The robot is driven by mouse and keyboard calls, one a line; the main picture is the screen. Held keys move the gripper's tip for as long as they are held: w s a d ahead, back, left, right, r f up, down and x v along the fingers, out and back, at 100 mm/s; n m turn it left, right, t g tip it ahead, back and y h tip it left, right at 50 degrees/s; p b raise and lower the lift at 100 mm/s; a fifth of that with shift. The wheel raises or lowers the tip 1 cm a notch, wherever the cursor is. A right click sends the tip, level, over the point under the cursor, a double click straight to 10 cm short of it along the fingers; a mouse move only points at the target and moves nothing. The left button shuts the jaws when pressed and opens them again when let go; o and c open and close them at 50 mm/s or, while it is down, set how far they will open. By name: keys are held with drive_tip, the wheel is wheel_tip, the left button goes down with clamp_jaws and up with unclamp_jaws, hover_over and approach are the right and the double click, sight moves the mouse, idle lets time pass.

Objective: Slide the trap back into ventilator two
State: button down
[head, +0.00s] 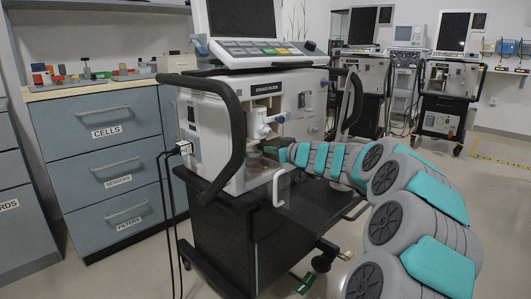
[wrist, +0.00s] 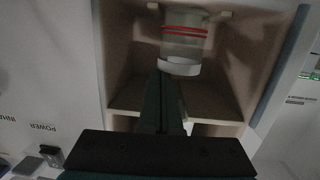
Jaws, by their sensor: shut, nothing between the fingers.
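The trap (wrist: 185,48) looks like a clear cup with red rings and a white band at one end. In the wrist view it sits in the upper part of an open, beige-walled bay (wrist: 125,60) in the ventilator (head: 215,135). My gripper (wrist: 164,78) is shut and empty, its dark fingers pointing into the bay. Its tips appear just at the white band; I cannot tell whether they touch. In the head view my gripper (head: 270,151) reaches the bay from the right, below a white fitting with a blue knob (head: 262,123). The trap is hard to make out there.
The ventilator stands on a black cart (head: 225,225) with dark curved handles (head: 232,125). A grey drawer cabinet (head: 100,150) stands at the left, with small coloured parts on top. More ventilators (head: 450,80) stand at the back right.

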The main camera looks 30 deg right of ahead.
drive_tip(key=shift+f, duration=0.35)
drive_tip(key=shift+s+f+b, duration=0.1)
drive_tip(key=shift+b, duration=0.3)
drive_tip(key=shift+s+b, duration=0.3)
drive_tip(key=shift+b, duration=0.25)
drive_tip(key=shift+r, duration=0.75)
drive_tip(key=shift+w+f, duration=0.1)
drive_tip(key=shift+f+b, duration=0.1)
drive_tip(key=shift+b, duration=0.5)
